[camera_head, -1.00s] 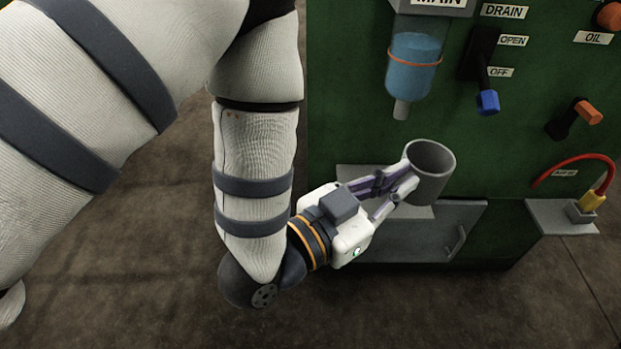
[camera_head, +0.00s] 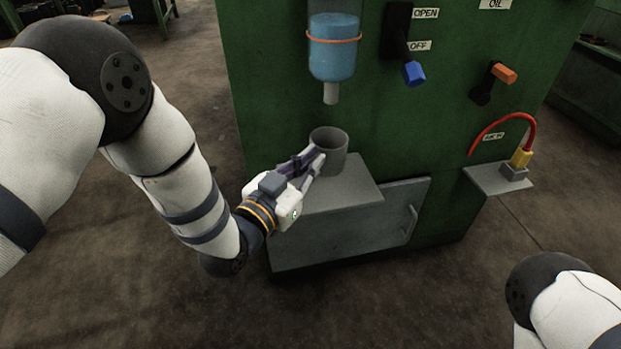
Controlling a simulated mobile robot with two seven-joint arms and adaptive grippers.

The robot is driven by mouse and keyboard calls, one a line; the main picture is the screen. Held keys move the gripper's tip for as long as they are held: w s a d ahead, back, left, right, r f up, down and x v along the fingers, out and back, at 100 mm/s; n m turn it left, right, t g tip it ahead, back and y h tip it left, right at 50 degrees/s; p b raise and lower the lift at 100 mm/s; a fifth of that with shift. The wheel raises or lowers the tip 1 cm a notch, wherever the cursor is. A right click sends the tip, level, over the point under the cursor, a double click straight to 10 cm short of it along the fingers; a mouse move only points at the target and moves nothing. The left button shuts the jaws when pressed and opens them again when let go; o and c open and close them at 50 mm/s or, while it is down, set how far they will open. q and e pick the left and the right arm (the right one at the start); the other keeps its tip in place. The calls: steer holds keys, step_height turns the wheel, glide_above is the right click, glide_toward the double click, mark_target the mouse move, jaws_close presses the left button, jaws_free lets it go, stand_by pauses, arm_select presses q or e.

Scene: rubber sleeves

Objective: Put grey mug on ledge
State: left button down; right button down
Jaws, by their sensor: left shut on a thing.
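The grey mug (camera_head: 333,146) is upright with its open top showing, at the back of the grey ledge (camera_head: 350,191) on the green machine. My left gripper (camera_head: 312,160) is shut on the mug from its left side. The mug overlaps the ledge in the view; I cannot tell whether its base touches it. Part of the mug's left side is hidden by the fingers. My right arm shows at the lower right, but its gripper is out of view.
A blue-filled container (camera_head: 334,50) with a nozzle hangs above the mug. A blue-tipped lever (camera_head: 412,72) and an orange-tipped lever (camera_head: 501,75) stick out to the right. A grey door with a handle (camera_head: 410,222) is below the ledge. A small shelf (camera_head: 485,179) holds a red hose connector.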

arm_select(q)
step_height(320, 180, down, 3)
steer(key=shift+f+b, duration=0.2)
steer(key=shift+b, duration=0.2)
steer(key=shift+r, duration=0.1)
steer(key=c, duration=1.8)
jaws_free()
steer(key=shift+o, duration=0.2)
